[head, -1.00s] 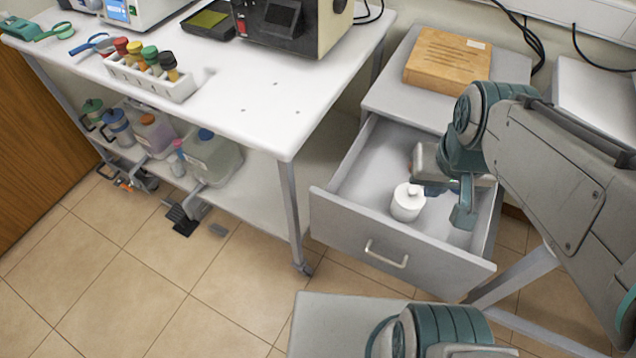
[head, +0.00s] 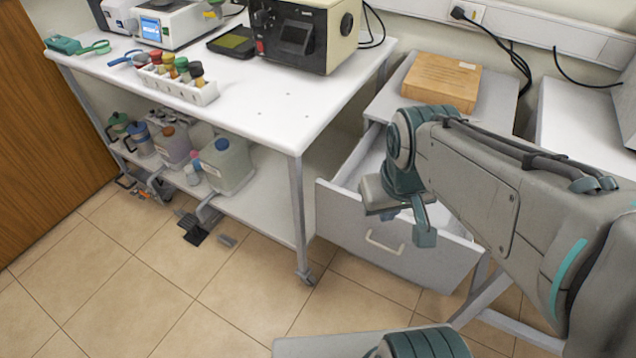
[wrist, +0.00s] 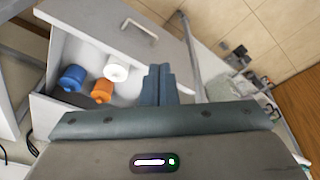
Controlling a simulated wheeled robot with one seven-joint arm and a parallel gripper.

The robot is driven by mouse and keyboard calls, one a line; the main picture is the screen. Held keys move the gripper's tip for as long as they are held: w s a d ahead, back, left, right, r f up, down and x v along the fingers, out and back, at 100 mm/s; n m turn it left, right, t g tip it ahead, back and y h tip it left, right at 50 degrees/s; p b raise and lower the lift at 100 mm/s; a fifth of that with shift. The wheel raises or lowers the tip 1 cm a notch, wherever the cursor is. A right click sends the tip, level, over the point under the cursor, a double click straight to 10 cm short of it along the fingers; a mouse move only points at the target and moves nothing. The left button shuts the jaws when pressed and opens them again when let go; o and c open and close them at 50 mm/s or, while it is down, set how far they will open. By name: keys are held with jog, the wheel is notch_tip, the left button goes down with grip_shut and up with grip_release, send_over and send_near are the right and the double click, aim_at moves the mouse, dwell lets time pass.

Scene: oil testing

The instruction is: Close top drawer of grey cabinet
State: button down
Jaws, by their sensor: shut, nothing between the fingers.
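The grey cabinet (head: 497,107) stands right of the white table, and its top drawer (head: 350,238) is pulled open. The drawer front has a pale bar handle (head: 384,243), which also shows in the wrist view (wrist: 139,31). In the wrist view the drawer holds a white bottle (wrist: 116,72), a blue bottle (wrist: 71,79) and an orange bottle (wrist: 102,92). My gripper (head: 424,237) is shut and empty, over the front part of the drawer in the head view. Its fingers (wrist: 158,84) show beside the white bottle in the wrist view. My arm hides much of the drawer inside.
A wooden block (head: 441,80) lies on the cabinet top. The white table (head: 270,120) stands close on the left, with a vial rack (head: 180,87) and machines on it. Tiled floor (head: 220,290) is clear in front. Another white surface (head: 580,125) is at the right.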

jog(key=w+a+f+n+h+b, duration=0.1)
jog(key=w+a+f+n+b, duration=0.2)
jog(key=n, duration=0.4)
jog(key=w+a+f+n+b, duration=0.1)
jog(key=w+f+n+b, duration=0.2)
jog(key=f+n, duration=0.25)
jog(key=n+b, duration=0.9)
jog(key=n, duration=0.6)
send_near(336, 219)
jog(key=f, duration=0.7)
jog(key=shift+s, duration=0.25)
jog(key=shift+w+d+r, duration=0.1)
jog(key=shift+w+d, duration=0.2)
jog(key=shift+w, duration=0.05)
